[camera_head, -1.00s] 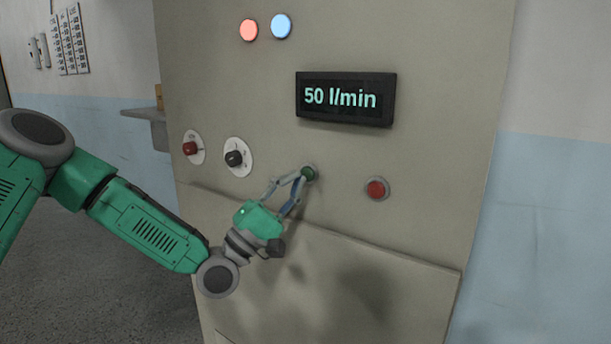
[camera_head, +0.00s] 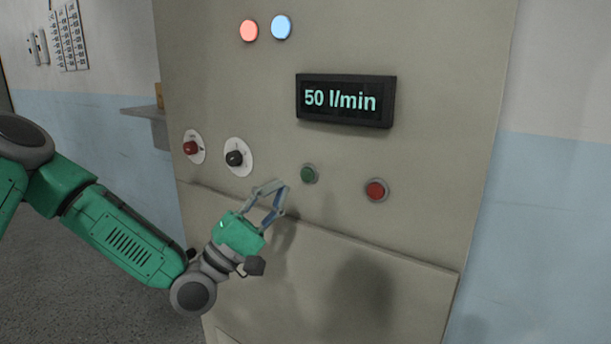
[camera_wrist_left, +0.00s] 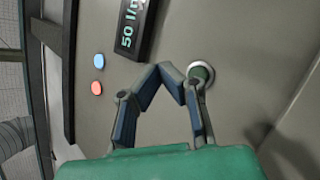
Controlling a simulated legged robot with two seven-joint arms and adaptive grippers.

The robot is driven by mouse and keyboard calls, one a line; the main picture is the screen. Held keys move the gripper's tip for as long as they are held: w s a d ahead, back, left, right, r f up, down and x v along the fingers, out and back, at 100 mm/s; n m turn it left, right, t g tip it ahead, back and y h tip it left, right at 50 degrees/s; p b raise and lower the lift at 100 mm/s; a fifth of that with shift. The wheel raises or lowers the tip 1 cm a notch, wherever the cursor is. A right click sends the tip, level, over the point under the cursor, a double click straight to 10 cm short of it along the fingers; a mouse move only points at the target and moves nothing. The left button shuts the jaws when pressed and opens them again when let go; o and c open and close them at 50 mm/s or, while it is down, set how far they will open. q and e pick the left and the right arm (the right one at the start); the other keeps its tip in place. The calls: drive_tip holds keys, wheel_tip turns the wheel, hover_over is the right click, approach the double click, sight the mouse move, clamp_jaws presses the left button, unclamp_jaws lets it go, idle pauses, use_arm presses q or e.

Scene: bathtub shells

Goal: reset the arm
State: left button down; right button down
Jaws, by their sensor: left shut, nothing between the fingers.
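My left arm comes in from the left in the head view. Its gripper (camera_head: 281,186) is shut and empty, with the fingertips a little left of and below the green button (camera_head: 309,174) on the beige panel (camera_head: 430,60). The gripper also shows in the left wrist view (camera_wrist_left: 172,72), fingers together, with the green button (camera_wrist_left: 201,72) beside the tips. My right gripper is in neither view.
The panel carries a red button (camera_head: 376,190), a red knob (camera_head: 191,147), a black knob (camera_head: 235,158), a red lamp (camera_head: 249,30), a blue lamp (camera_head: 281,27) and a display (camera_head: 345,100) reading 50 l/min. A grey shelf (camera_head: 148,113) is at left.

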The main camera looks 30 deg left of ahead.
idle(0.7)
use_arm(q)
drive_tip(key=w+d+f+m+g+y, duration=0.1)
drive_tip(key=d+f+m+g, duration=0.15)
drive_tip(key=f, duration=0.45)
drive_tip(key=d+f+m+g+y, duration=0.1)
drive_tip(key=d+f+g, duration=0.25)
drive_tip(key=f, duration=0.25)
drive_tip(key=s+d+f+m+g+y+b, duration=0.1)
drive_tip(key=s+d+f+m+g, duration=0.2)
drive_tip(key=f, duration=0.6)
drive_tip(key=s+d+f+m+g+y, duration=0.1)
drive_tip(key=s+d+f+g+y, duration=0.2)
drive_tip(key=f, duration=0.6)
drive_tip(key=s+a+f+m+g+y, duration=0.3)
drive_tip(key=s+f, duration=0.4)
drive_tip(key=s, duration=0.4)
drive_tip(key=s+a+f+m+g+y, duration=0.3)
drive_tip(key=s+a+f+m+g, duration=0.2)
drive_tip(key=s, duration=0.7)
wheel_tip(320, 180, down, 3)
drive_tip(key=g, duration=0.2)
drive_tip(key=shift+a+g+b, duration=0.2)
drive_tip(key=shift+g+b, duration=0.2)
drive_tip(key=shift+w, duration=0.2)
